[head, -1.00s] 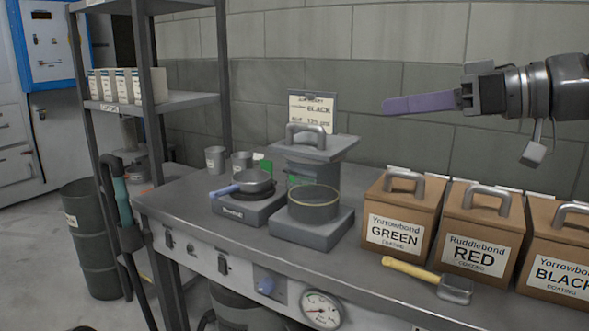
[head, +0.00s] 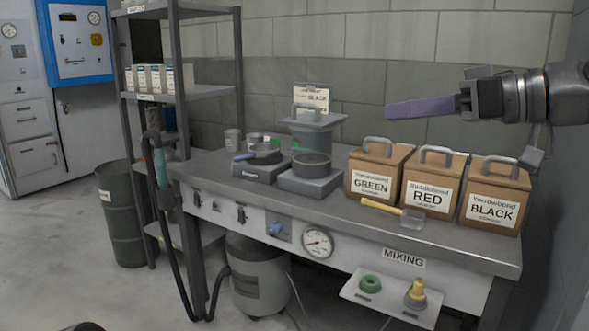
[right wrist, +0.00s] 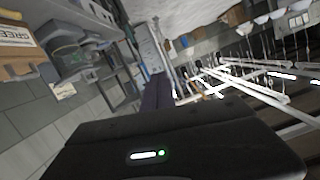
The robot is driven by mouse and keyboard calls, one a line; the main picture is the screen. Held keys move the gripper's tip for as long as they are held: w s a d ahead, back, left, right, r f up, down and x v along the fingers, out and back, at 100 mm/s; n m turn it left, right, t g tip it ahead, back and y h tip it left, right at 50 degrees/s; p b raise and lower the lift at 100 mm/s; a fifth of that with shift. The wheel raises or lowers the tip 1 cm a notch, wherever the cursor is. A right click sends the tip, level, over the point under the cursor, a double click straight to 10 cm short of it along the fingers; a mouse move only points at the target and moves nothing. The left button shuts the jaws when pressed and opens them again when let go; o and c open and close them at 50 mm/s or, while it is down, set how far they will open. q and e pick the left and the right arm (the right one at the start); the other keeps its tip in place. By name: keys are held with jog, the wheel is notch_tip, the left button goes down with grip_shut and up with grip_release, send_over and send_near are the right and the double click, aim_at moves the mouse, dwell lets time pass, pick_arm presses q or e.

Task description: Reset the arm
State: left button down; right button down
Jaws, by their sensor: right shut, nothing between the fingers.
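My right gripper (head: 420,107) reaches in from the right in the head view, with its long purple fingers pressed together. It is raised above the workbench and points left, in front of the grey block wall. Nothing is held in it. In the right wrist view its purple fingers (right wrist: 157,95) show beyond the dark gripper body. My left gripper is not in either view.
Boxes marked GREEN (head: 373,185), RED (head: 428,197) and BLACK (head: 492,211) stand on the workbench (head: 330,215) below the gripper. A yellow-handled scoop (head: 411,217) lies before them. A pan (head: 264,153) and a pot (head: 312,165) stand farther left. Open floor is at left.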

jog(key=w+f+m+h, duration=0.1)
jog(key=w+f+m, duration=0.1)
jog(key=w+f, duration=0.5)
jog(key=w+f+m+h, duration=0.1)
jog(key=w+f+m, duration=0.25)
jog(key=f, duration=0.55)
jog(key=w+a+f+m+g+h, duration=0.1)
jog(key=a+f+m+h, duration=0.1)
jog(key=f, duration=1.6)
jog(key=w+a+f+m+g+h, duration=0.1)
jog(key=a+f+m+h, duration=0.15)
jog(key=f, duration=1.65)
jog(key=s+a+f+m+g+h, duration=0.1)
jog(key=s+a+f+g, duration=0.1)
jog(key=s+f, duration=0.9)
jog(key=s+a+f+g+h, duration=0.1)
jog(key=s+a+f+g, duration=0.1)
jog(key=s+f, duration=0.9)
jog(key=s+f+g, duration=0.1)
jog(key=s+f, duration=0.7)
jog(key=s, duration=0.4)
notch_tip(320, 180, up, 25)
jog(key=s+p, duration=0.1)
jog(key=p, duration=2.4)
jog(key=shift+s, duration=0.3)
